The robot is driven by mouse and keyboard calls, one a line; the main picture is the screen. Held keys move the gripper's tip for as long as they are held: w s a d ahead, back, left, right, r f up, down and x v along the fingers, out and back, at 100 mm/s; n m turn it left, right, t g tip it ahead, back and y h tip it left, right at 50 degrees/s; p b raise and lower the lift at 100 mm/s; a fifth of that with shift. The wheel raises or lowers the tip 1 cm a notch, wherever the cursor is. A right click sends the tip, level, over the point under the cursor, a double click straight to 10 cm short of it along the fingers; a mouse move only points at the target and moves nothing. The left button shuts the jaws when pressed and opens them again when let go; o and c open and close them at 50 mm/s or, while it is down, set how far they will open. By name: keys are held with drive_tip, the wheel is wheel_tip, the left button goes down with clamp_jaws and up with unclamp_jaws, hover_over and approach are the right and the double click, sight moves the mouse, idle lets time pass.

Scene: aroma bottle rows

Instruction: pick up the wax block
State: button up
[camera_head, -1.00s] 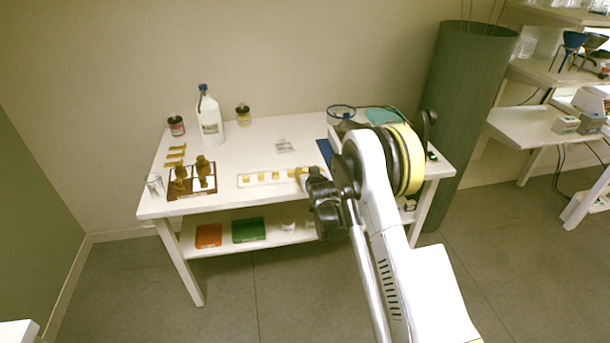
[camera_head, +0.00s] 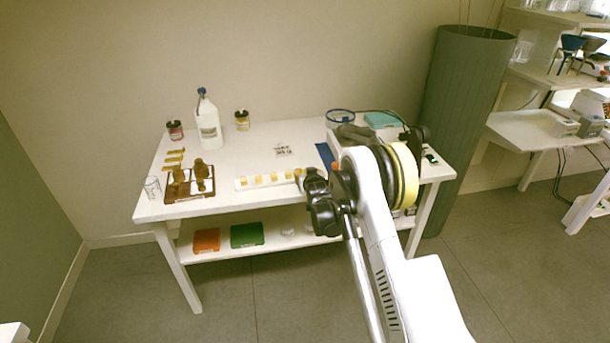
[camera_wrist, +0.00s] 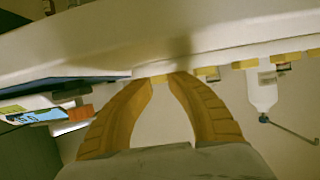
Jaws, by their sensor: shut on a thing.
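Several yellow wax blocks (camera_head: 273,178) sit in a row on a long white holder (camera_head: 252,184) near the table's front edge. My gripper (camera_head: 300,180) is at the right end of this row, mostly hidden by my own wrist. In the wrist view my gripper (camera_wrist: 166,77) has two tan, ribbed fingers that meet closely at their tips. Other blocks (camera_wrist: 251,63) line up to the right there. I cannot tell whether the held block is clear of the holder.
A dark rack with brown bottles (camera_head: 201,172) and a clear glass (camera_head: 152,187) stand at the left. A white bottle (camera_head: 208,122) and two jars (camera_head: 175,130) are at the back. A blue item (camera_head: 325,155) lies right of the row.

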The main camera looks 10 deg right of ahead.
drive_tip(key=shift+a+f, duration=0.2)
drive_tip(key=shift+f, duration=0.05)
drive_tip(key=shift+c, duration=0.5)
drive_tip(key=shift+r, duration=0.1)
clamp_jaws()
drive_tip(key=shift+a+r+p, duration=0.1)
drive_tip(key=shift+r+p, duration=0.15)
drive_tip(key=shift+p, duration=0.05)
drive_tip(key=r+p, duration=0.1)
drive_tip(key=r, duration=0.1)
drive_tip(key=r+p, duration=0.1)
drive_tip(key=r, duration=0.1)
drive_tip(key=shift+s+d, duration=0.1)
drive_tip(key=shift+d, duration=0.1)
drive_tip(key=s+d+r+p, duration=0.4)
drive_tip(key=s+d+r, duration=0.2)
drive_tip(key=s+d, duration=0.2)
drive_tip(key=shift+r, duration=0.1)
drive_tip(key=o, duration=1.7)
unclamp_jaws()
